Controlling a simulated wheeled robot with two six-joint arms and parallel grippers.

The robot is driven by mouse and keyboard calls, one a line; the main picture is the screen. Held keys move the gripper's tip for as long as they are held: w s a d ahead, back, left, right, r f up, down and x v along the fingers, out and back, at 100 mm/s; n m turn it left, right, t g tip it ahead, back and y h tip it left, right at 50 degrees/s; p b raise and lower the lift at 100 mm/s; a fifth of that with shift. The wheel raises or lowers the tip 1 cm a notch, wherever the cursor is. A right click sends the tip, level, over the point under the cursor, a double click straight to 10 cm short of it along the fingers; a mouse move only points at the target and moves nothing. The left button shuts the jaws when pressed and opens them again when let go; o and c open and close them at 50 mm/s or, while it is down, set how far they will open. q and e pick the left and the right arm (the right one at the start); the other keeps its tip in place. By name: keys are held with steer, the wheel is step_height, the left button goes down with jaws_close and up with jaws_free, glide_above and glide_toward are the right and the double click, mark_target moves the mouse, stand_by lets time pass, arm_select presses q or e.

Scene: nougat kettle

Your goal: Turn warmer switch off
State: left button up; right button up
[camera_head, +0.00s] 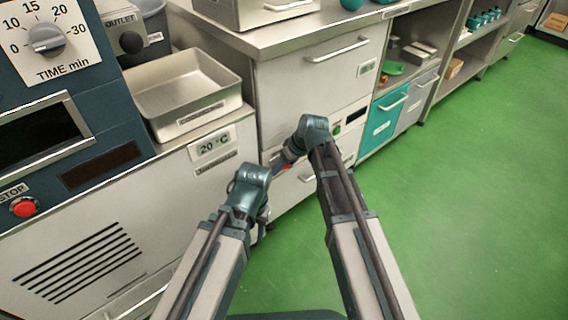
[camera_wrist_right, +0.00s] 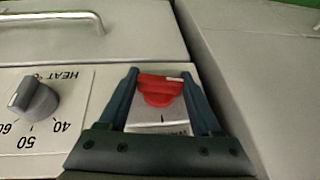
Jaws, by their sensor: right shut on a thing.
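The red warmer switch (camera_wrist_right: 160,90) sits on a pale plate in the right wrist view, with a small white mark on its edge. The plate's lettering is upside down and partly covered, so the switch's setting cannot be read. My right gripper (camera_wrist_right: 162,92) is shut on the red switch, one finger on each side. In the head view my right gripper (camera_head: 281,164) is at the cabinet front, largely hidden by the arms, and only a bit of red shows. My left gripper (camera_head: 262,212) is low before the cabinet, mostly hidden behind its own wrist.
A grey heat knob (camera_wrist_right: 35,100) is beside the switch. A drawer handle (camera_wrist_right: 55,18) is above it. A metal tray (camera_head: 185,95) stands on the left unit, near a timer dial (camera_head: 47,40) and a red stop button (camera_head: 24,207). Green floor is clear at the right.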

steer(key=shift+t+h, duration=0.4)
steer(key=shift+h, duration=0.4)
steer(key=o, duration=1.4)
steer(key=shift+c, duration=0.2)
steer(key=p+v, duration=1.3)
steer(key=v, duration=0.1)
steer(key=shift+f, duration=0.1)
